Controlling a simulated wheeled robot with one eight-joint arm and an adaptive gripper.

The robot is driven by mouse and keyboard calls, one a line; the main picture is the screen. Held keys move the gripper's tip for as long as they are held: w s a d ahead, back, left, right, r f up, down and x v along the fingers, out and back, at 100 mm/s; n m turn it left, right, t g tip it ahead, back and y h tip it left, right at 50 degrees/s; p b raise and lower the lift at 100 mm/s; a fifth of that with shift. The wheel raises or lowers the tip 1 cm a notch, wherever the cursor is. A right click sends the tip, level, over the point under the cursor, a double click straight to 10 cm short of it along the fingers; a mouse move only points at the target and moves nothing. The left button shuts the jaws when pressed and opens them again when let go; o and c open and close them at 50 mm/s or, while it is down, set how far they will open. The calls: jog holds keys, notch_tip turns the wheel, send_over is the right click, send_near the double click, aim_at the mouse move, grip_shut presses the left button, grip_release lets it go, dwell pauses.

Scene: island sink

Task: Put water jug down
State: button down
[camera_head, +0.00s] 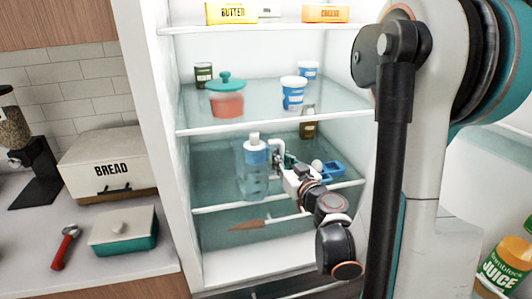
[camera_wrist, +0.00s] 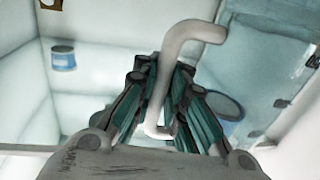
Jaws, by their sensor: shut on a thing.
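The water jug (camera_head: 255,180) is clear blue with a blue and white top. It is upright inside the open fridge, at the left of the middle glass shelf (camera_head: 212,207). Its base is near the shelf's front edge, and I cannot tell whether it touches the glass. My gripper (camera_head: 284,160) is at the jug's right side, shut on its pale handle. In the wrist view, the curved handle (camera_wrist: 182,42) passes between my gripper's fingers (camera_wrist: 160,118), with the jug's translucent body (camera_wrist: 262,60) at upper right.
The shelf above holds a teal-lidded pot (camera_head: 226,100) and blue cups (camera_head: 293,94). A brown jar (camera_head: 307,124) and a blue container (camera_head: 333,169) are to the jug's right. The fridge's left wall (camera_head: 168,120) is close to the jug. A juice bottle (camera_head: 505,268) is at far right.

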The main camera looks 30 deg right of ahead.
jog(key=w+d+f+b, duration=0.1)
jog(key=w+f+b, duration=0.2)
jog(key=w, duration=0.7)
jog(key=shift+w+f+b, duration=0.15)
jog(key=shift+f+b, duration=0.15)
jog(key=shift+b, duration=0.15)
jog(key=shift+f, duration=0.1)
jog(key=c, duration=1.6)
grip_release()
jog(key=shift+c, duration=0.2)
jog(key=s, duration=0.7)
jog(key=s+a, duration=0.1)
jog(key=s, duration=0.2)
jog(key=shift+s+p, duration=0.25)
jog(key=shift+p, duration=0.1)
jog(key=shift+s+a, duration=0.15)
jog(key=shift+s, duration=0.6)
